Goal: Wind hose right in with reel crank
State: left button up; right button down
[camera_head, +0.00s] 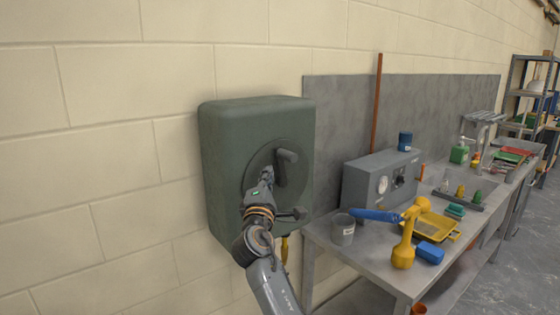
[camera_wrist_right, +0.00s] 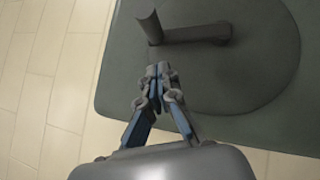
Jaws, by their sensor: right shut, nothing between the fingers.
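The hose reel is a dark green box (camera_head: 222,150) on the block wall, with a round disc (camera_head: 262,172) on its front. A grey crank (camera_head: 286,165) stands out from the disc. In the right wrist view the crank (camera_wrist_right: 190,33) lies just beyond my fingertips. My right gripper (camera_head: 267,174) is in front of the disc, a little left of the crank. The right wrist view shows the gripper (camera_wrist_right: 157,68) shut and empty, apart from the crank. A short yellow piece (camera_head: 285,248) shows below the box; my arm partly hides that area. My left gripper is not in view.
A grey bench (camera_head: 325,238) stands to the right, with a control box (camera_head: 378,185), a grey cup (camera_head: 343,229), a yellow tray (camera_head: 428,228) and a yellow-and-blue tool (camera_head: 405,240). A brown pole (camera_head: 377,105) leans on the grey wall panel. The wall left of the reel is clear.

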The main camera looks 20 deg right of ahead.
aim_at(286, 157)
jog(key=d, duration=0.1)
jog(key=w+d+r+p, duration=0.1)
jog(key=d+p, duration=0.1)
jog(key=shift+w+r, duration=0.25)
jog(key=shift+r, duration=0.05)
jog(key=shift+d+r, duration=0.1)
jog(key=shift+d, duration=0.25)
jog(key=shift+w, duration=0.1)
jog(key=shift+w+d+r, duration=0.2)
jog(key=shift+d+r, duration=0.3)
jog(key=shift+d, duration=0.15)
jog(key=shift+w+d+r, duration=0.1)
jog(key=shift+d, duration=0.15)
